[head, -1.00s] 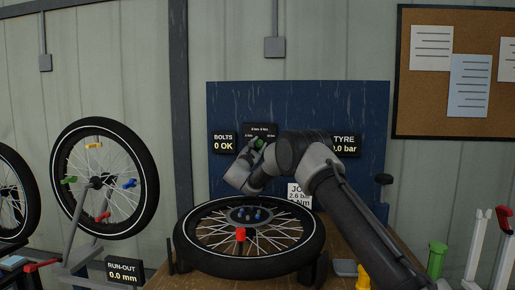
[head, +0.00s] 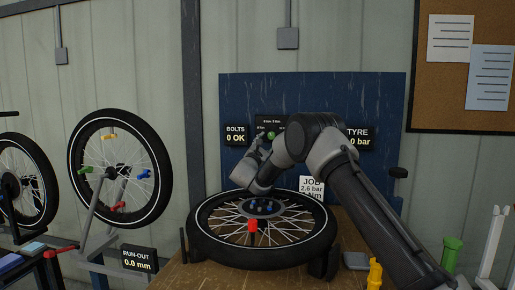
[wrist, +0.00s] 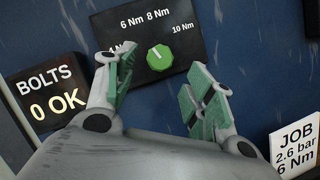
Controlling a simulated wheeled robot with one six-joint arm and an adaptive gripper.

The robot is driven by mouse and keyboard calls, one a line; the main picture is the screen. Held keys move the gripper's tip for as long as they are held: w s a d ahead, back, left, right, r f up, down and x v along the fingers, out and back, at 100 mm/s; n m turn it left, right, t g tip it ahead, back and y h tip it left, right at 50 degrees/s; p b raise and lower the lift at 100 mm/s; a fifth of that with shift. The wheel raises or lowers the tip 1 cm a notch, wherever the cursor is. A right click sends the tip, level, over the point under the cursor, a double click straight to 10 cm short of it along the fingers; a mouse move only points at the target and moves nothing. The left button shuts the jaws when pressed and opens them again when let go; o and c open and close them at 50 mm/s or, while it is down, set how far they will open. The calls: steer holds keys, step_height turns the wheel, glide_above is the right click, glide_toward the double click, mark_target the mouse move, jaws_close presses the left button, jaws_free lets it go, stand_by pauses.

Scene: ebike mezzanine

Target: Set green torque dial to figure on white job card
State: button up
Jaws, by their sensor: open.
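The green torque dial (wrist: 159,57) sits on a dark panel (wrist: 187,50) marked 6 Nm, 8 Nm and 10 Nm, with a 4 Nm label partly hidden by a finger. Its white mark points up and slightly left, roughly to the 6 Nm side; the exact setting is hard to tell. The dial also shows in the head view (head: 271,135). My gripper (wrist: 163,70) is open, its green-padded fingers apart on either side below the dial, with nothing between them. The white job card (wrist: 296,147) reads 2.6 bar and 6 Nm; my arm partly covers it in the head view (head: 311,186).
A BOLTS 0 OK display (wrist: 48,92) is left of the dial panel, and a TYRE display (head: 360,137) is right, partly behind my arm. A flat wheel (head: 215,247) lies on the wooden bench below. Another wheel (head: 76,178) stands at left.

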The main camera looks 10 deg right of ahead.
steer(key=s+a, duration=0.6)
steer(key=s, duration=0.4)
steer(key=shift+s+a, duration=0.15)
steer(key=shift+s, duration=0.15)
steer(key=s+d+r+m+g+h, duration=0.2)
steer(key=s+d+r+m+g, duration=0.15)
steer(key=d, duration=0.55)
steer(key=s+d+r+m+g+h, duration=0.25)
steer(key=s+d+m+g, duration=0.2)
steer(key=d, duration=0.35)
steer(key=s+d+m+g+y, duration=0.4)
steer(key=s+d+m+g, duration=0.2)
steer(key=s+d, duration=0.9)
steer(key=s+f+m+g+y, duration=0.1)
steer(key=s+f+m+y, duration=0.15)
steer(key=s, duration=0.75)
steer(key=s+f+m+g+y, duration=0.1)
steer(key=s+f+m+y, duration=0.15)
steer(key=s, duration=0.75)
steer(key=s+a+f+m+t+y, duration=0.1)
steer(key=s+a+f+y, duration=0.2)
steer(key=s+a+f, duration=0.1)
steer(key=s+a+f+m+y, duration=0.2)
steer(key=s+a+f+y, duration=0.1)
steer(key=s, duration=0.4)
steer(key=shift+s+a+f+m+t+y, duration=0.2)
steer(key=shift+a+f+m+t+y, duration=0.15)
steer(key=shift+a+f+t, duration=0.1)
